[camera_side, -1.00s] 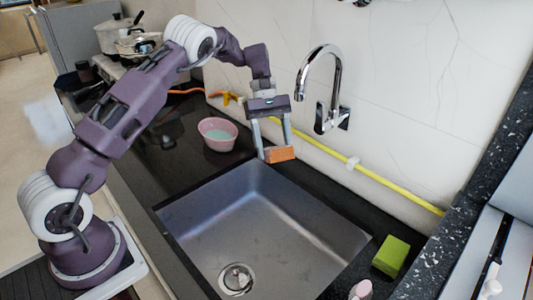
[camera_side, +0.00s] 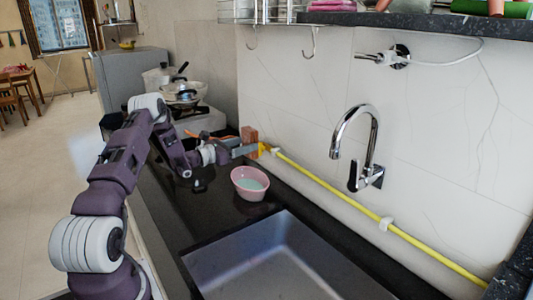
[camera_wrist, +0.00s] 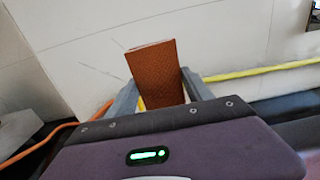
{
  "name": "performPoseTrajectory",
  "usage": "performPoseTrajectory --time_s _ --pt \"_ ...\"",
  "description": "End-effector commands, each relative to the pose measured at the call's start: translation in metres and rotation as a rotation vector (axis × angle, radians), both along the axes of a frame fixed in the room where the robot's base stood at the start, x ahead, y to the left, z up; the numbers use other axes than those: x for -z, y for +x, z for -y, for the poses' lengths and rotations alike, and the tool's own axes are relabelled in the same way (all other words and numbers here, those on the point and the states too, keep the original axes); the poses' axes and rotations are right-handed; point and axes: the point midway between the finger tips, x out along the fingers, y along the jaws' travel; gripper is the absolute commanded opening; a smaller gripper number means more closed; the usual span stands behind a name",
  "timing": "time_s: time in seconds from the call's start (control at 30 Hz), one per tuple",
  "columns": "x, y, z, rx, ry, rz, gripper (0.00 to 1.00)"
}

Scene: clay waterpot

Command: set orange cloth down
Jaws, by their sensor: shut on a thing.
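The orange cloth (camera_side: 249,134) looks like a stiff, upright brownish-orange block. In the side view it is at my gripper's tip (camera_side: 247,149), close to the tiled wall behind the counter. In the wrist view the cloth (camera_wrist: 155,72) stands between the two grey fingers of my gripper (camera_wrist: 158,92), which are shut on it. Its upper part sticks out beyond the fingers, and its lower end is hidden behind the gripper body. I cannot tell whether it touches the wall or counter.
A yellow pipe (camera_side: 330,183) runs along the wall, with a yellow valve piece (camera_side: 265,149) near my gripper. A pink bowl (camera_side: 249,184) stands on the dark counter, with the sink (camera_side: 290,262) and tap (camera_side: 358,150) to the right. A stove with pots (camera_side: 183,94) is behind.

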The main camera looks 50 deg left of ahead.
Motion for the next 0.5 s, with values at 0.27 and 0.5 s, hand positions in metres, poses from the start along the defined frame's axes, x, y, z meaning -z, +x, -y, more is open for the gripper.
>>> performPoseTrajectory --time_s 0.27,0.5 --pt "0.028 -0.002 -0.004 -0.013 -0.001 0.006 0.14" --pt "0.065 -0.001 -0.004 -0.012 0.001 0.005 0.14"
